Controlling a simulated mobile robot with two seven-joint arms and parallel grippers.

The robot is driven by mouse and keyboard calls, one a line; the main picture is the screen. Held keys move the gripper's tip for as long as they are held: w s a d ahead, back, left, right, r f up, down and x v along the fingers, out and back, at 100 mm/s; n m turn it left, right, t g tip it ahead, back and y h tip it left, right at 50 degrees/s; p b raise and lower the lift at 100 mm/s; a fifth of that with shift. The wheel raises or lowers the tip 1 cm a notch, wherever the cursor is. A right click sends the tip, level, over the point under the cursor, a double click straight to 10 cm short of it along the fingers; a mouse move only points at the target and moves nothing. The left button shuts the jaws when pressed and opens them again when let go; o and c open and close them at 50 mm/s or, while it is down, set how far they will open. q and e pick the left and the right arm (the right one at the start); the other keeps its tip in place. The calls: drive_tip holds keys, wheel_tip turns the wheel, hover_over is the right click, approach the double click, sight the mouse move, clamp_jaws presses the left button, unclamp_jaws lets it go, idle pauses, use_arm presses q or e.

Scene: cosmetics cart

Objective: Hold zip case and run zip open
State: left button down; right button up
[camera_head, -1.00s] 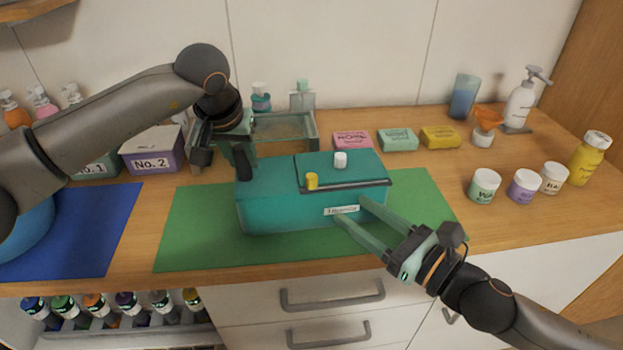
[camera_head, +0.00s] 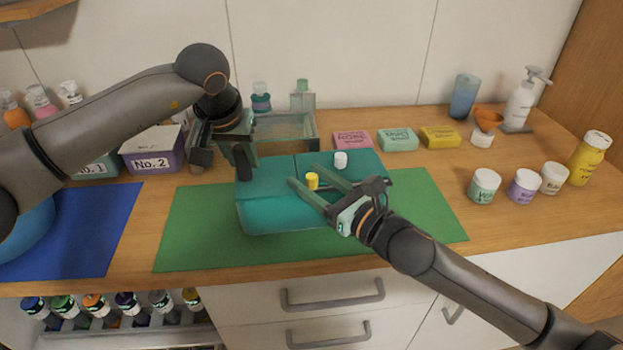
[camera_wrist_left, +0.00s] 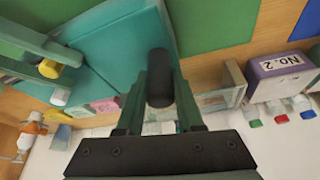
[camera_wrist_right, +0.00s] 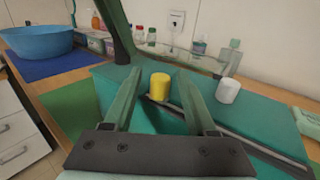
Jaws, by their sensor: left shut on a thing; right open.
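The teal zip case (camera_head: 265,205) lies on the green mat. A yellow pull (camera_head: 312,181) and a white peg (camera_head: 341,160) stand on its top, by a dark strip seen in the right wrist view (camera_wrist_right: 232,137). My left gripper (camera_head: 243,165) is shut on a black upright grip (camera_wrist_left: 160,90) at the case's left end. My right gripper (camera_head: 305,177) is open, its fingers on either side of the yellow pull, which also shows between them in the right wrist view (camera_wrist_right: 160,87). Contact with it cannot be told. My right gripper hides part of the case's front.
A glass box (camera_head: 285,130) stands behind the case. Several soap bars, such as the yellow one (camera_head: 440,137), lie back right, with jars (camera_head: 484,186) at right. The No. 2 box (camera_head: 152,150) and a blue mat (camera_head: 85,240) are at left. The green mat's right part is bare.

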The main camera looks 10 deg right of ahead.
drive_tip(key=shift+c, duration=0.2)
clamp_jaws()
idle(0.3)
idle(1.0)
